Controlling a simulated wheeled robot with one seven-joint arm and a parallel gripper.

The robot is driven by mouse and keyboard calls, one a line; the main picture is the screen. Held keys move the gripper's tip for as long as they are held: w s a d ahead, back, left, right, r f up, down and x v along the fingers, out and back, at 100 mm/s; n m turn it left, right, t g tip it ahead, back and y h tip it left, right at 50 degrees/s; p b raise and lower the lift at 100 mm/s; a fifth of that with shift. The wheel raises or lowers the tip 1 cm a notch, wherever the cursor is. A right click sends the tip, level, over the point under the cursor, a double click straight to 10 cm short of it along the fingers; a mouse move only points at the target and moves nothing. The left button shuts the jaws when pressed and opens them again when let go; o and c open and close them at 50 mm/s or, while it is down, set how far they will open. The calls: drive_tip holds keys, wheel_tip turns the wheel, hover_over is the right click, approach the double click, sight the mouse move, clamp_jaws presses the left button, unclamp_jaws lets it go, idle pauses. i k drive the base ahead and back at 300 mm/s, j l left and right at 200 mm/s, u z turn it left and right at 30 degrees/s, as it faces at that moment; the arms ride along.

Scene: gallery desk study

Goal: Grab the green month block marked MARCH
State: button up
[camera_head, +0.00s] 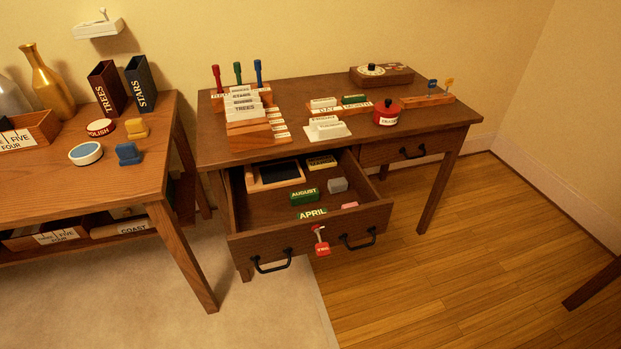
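An open drawer (262,214) of the right desk holds a green block marked AUGUST (305,195) and a green block marked APRIL (312,214). On the desk top, a green block (353,99) sits at the back of a wooden holder whose front shows a DAY label (327,111); its face is too small to read. A yellowish block (321,162) lies at the back of the drawer, its text unclear. I cannot read MARCH on any block. My gripper is not in view.
The drawer also holds a wood-framed dark slate (275,174), a grey block (338,185) and a pink piece (349,206). A red-tagged key (322,248) hangs at the drawer front. A card rack (247,113) and red pot (387,112) stand on the desk (300,85).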

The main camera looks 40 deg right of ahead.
sight(352, 99)
drive_tip(key=i+l, duration=0.2)
drive_tip(key=l, duration=0.2)
drive_tip(key=i+l, duration=0.2)
drive_tip(key=l, duration=0.15)
drive_tip(key=i+l, duration=0.15)
drive_tip(key=l, duration=0.25)
drive_tip(key=i+l, duration=0.2)
drive_tip(key=l, duration=0.2)
drive_tip(key=i+l, duration=0.2)
drive_tip(key=l, duration=0.2)
drive_tip(key=i+l, duration=0.2)
drive_tip(key=l, duration=0.15)
drive_tip(key=i+l+u, duration=0.1)
drive_tip(key=l, duration=0.3)
drive_tip(key=i+l, duration=0.25)
drive_tip(key=l, duration=0.15)
drive_tip(key=i, duration=0.1)
drive_tip(key=u, duration=0.05)
